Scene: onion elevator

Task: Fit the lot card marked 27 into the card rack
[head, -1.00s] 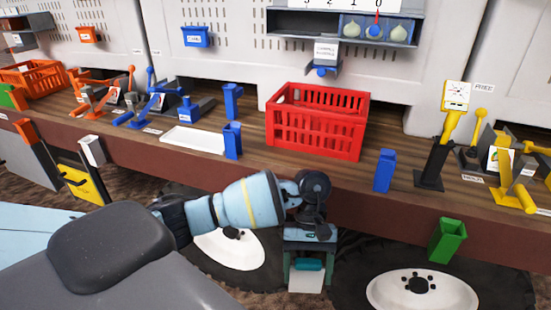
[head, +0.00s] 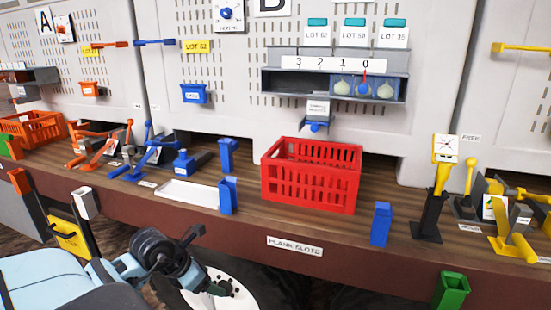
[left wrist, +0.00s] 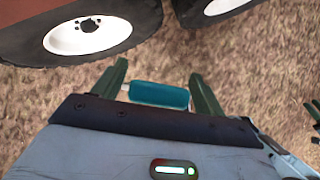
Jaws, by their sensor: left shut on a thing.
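My left gripper (left wrist: 160,84) is shut on a lot card by its teal grip (left wrist: 158,95), which lies between the two green fingers in the left wrist view. The card's face and number are hidden there. In the head view the left gripper (head: 215,288) is low at the bottom, below the plank bench, with only a bit of teal showing. Three lot cards with teal tops, 62 (head: 317,35), 50 (head: 354,35) and 35 (head: 393,36), stand in a row at the grey rack (head: 285,51) on the panel.
A red crate (head: 310,190) stands on the plank bench (head: 205,222), below and in front of the rack. Blue posts (head: 228,196) and a white tray (head: 186,194) are left of it. Tractor wheels lie below.

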